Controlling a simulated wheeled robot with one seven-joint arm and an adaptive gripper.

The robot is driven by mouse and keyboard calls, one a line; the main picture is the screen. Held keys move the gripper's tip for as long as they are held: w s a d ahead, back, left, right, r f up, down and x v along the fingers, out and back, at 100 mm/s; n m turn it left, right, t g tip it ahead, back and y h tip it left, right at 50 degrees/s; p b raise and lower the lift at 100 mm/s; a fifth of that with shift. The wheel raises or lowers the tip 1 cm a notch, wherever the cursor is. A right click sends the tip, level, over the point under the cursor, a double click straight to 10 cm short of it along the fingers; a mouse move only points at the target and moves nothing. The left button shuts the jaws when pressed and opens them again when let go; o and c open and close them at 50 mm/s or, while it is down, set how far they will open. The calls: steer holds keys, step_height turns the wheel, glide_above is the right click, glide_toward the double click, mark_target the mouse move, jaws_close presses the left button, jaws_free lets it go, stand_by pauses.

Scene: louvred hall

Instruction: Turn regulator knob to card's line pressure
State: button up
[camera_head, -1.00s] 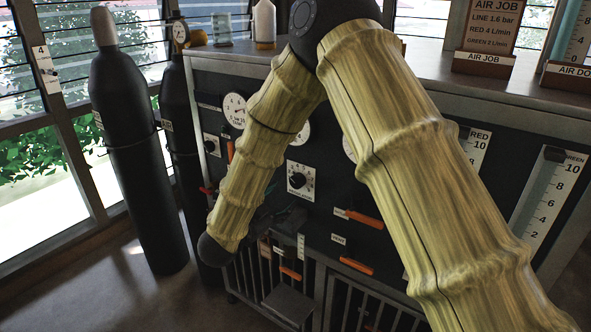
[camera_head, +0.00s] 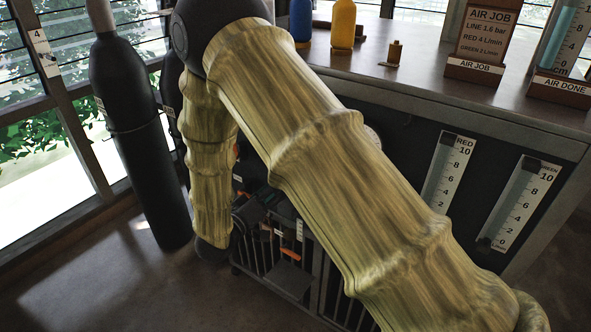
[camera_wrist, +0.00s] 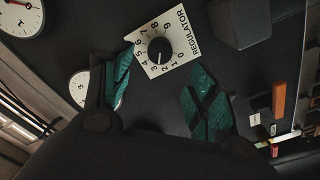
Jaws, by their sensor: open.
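The regulator knob (camera_wrist: 160,49) is a round black knob on a white square plate (camera_wrist: 177,62) marked REGULATOR, with numbers around it, in the wrist view. Its exact pointer reading is too small to tell. My gripper (camera_wrist: 161,78) is open, its green-padded fingers spread on either side below the knob in the picture, with nothing between them. I cannot tell how far off the knob is. In the head view my arm hides the knob. The AIR JOB card (camera_head: 485,33) stands on the bench and reads LINE 1.6 bar, RED 4 L/min, GREEN 2 L/min.
Two round gauges (camera_wrist: 20,14) (camera_wrist: 80,88) sit near the knob, and a dark block (camera_wrist: 239,22) juts from the panel. RED (camera_head: 449,173) and GREEN (camera_head: 526,203) scales are on the panel's right. A black cylinder (camera_head: 137,145) stands left. Bottles (camera_head: 343,25) are on the bench.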

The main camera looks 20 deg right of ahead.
steer(key=shift+b+x, duration=1.05)
steer(key=shift+x, duration=3.45)
steer(key=shift+w+d, duration=0.2)
steer(key=shift+d, duration=0.05)
steer(key=shift+c, duration=0.2)
jaws_close()
